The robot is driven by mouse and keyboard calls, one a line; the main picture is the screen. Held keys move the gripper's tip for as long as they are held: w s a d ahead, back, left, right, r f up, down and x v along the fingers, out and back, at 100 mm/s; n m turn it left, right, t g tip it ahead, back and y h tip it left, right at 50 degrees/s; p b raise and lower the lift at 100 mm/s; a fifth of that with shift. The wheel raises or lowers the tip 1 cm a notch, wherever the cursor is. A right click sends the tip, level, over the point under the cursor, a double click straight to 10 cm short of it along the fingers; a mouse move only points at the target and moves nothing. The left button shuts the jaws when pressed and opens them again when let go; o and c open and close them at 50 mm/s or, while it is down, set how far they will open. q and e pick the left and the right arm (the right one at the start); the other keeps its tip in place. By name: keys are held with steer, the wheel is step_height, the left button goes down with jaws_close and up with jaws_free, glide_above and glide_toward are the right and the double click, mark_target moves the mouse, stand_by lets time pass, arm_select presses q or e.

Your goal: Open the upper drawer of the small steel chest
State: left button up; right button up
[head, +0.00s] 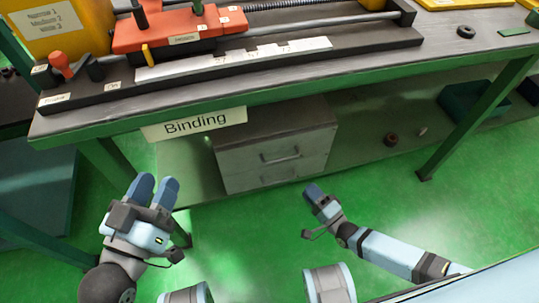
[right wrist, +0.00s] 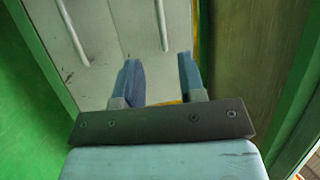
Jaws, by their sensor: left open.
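The small steel chest (head: 275,140) stands on the lower shelf under the bench. Its front has two drawers, each with a bar handle; the upper handle (head: 280,157) sits above the lower handle (head: 280,179). Both drawers look shut. My right gripper (head: 312,188) is in front of the chest, low and near its right side, apart from the handles. In the right wrist view its two fingers (right wrist: 160,78) are spread with nothing between them, and the chest front (right wrist: 115,35) with both handles shows beyond. My left gripper (head: 156,183) is open and empty, left of the chest.
The bench (head: 330,88) overhangs the chest and bears a red fixture (head: 180,35). A "Binding" sign (head: 195,124) hangs on its front edge. A green leg (head: 480,120) stands at right. A dark ring (head: 390,139) lies on the shelf. The green floor in front is clear.

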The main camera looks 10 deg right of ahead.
mark_target(281, 159)
steer(key=b+x, duration=0.3)
steer(key=x, duration=1.1)
steer(key=shift+w+a, duration=0.1)
steer(key=shift+a, duration=0.05)
arm_select(q)
step_height(281, 159, down, 5)
steer(key=shift+w+d+r+m+g, duration=0.15)
steer(key=shift+m+g, duration=0.15)
steer(key=shift+g, duration=0.7)
arm_select(e)
jaws_close()
